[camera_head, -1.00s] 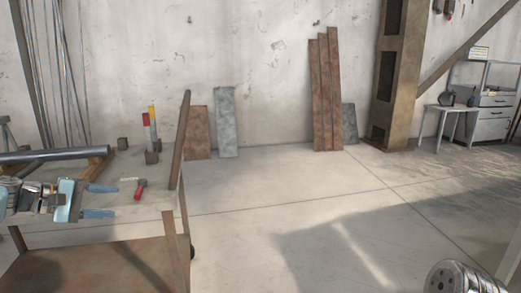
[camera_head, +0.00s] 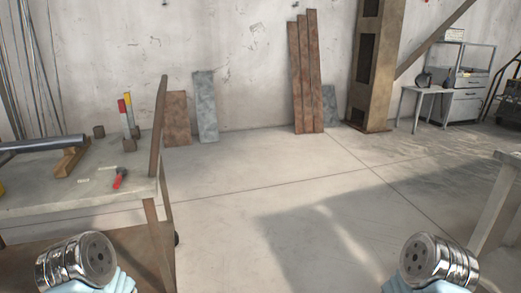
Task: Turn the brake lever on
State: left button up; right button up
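No brake lever can be made out for certain in this view. My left arm shows at the bottom left and my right arm at the bottom right, each as a round metal joint with pale blue parts below it. The fingers of both grippers are outside the picture. A small red-handled tool (camera_head: 120,178) lies on the workbench (camera_head: 40,200) at the left, away from both arms.
Rusty planks (camera_head: 305,75) lean on the wall. A small table (camera_head: 425,92) stands far right. The middle floor is clear.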

aim_at(119, 171)
jog(key=u, duration=1.5)
